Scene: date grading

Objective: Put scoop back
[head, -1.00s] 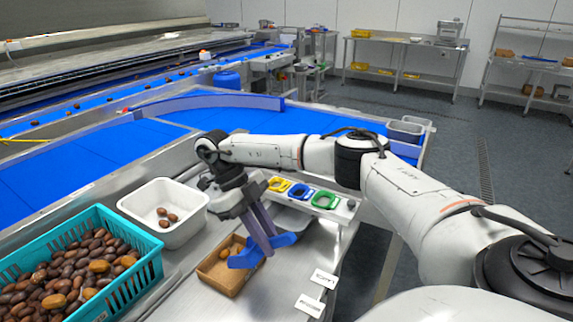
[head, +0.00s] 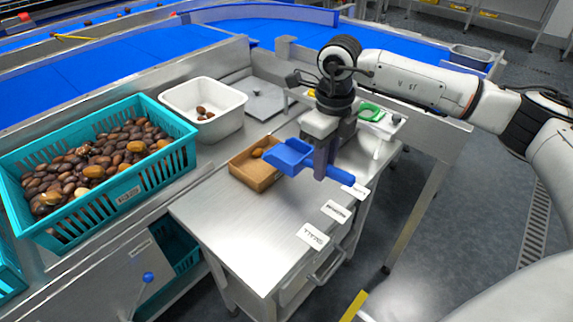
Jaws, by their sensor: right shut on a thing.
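The blue scoop (head: 290,155) is held by my right gripper (head: 322,172), which is shut on it near its handle. The scoop's pan points left and its handle (head: 341,176) sticks out to the right of the fingers. The pan overlaps the back right edge of a brown cardboard tray (head: 252,176) on the steel table; I cannot tell whether they touch. A brown date or two lies in the tray, partly hidden. My left gripper is not in view.
A teal crate (head: 120,203) full of dates and a white bin (head: 207,130) with a few dates stand at the left. Label cards (head: 312,237) lie along the table's right edge. A green ring (head: 371,112) is on a rack behind my gripper. The table's front (head: 262,240) is clear.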

